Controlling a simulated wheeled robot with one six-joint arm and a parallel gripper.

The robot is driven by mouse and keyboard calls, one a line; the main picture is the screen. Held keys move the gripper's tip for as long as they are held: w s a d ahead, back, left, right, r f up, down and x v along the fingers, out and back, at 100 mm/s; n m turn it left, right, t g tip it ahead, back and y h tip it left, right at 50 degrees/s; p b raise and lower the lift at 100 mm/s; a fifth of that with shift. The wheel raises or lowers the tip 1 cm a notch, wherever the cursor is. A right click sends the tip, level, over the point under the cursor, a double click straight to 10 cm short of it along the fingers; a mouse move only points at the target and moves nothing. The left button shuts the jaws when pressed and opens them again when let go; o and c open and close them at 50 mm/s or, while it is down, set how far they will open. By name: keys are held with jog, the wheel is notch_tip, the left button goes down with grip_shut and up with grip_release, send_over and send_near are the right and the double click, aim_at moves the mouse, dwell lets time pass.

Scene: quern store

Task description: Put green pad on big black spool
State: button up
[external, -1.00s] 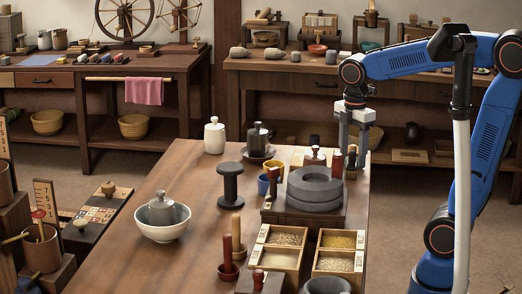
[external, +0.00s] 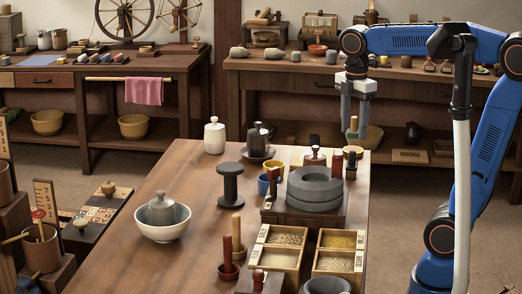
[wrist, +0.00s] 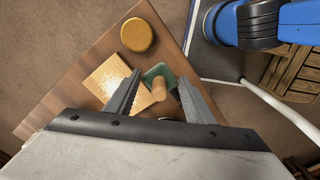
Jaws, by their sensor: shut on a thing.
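The green pad (external: 352,134) hangs at the fingertips of my gripper (external: 355,115), raised above the table's far right corner. In the wrist view, the green pad (wrist: 163,71) has a tan wooden handle between the fingers of my gripper (wrist: 158,82), which is shut on it. The big black spool (external: 230,186) stands upright on the table, left of the stone stack and well to the left of my gripper. Its top looks bare.
Grey stacked stones (external: 315,188) stand between my gripper and the table's front. A dark lidded jar (external: 258,139), a white bottle (external: 214,136) and blue and yellow cups (external: 268,180) stand near the spool. A lidded bowl (external: 162,217) is front left. Table around the spool is partly clear.

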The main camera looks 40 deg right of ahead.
jog(key=shift+r, duration=0.65)
jog(key=shift+w+a+r, duration=0.15)
jog(key=shift+a, duration=0.05)
jog(key=w+a+r, duration=0.2)
jog(key=a, duration=0.3)
jog(key=w+a+r, duration=0.2)
jog(key=a+r, duration=0.1)
jog(key=a, duration=0.3)
notch_tip(320, 180, up, 5)
send_over(230, 166)
jog(key=shift+f, duration=4.8)
jog(key=shift+f, duration=0.1)
jog(key=o, duration=1)
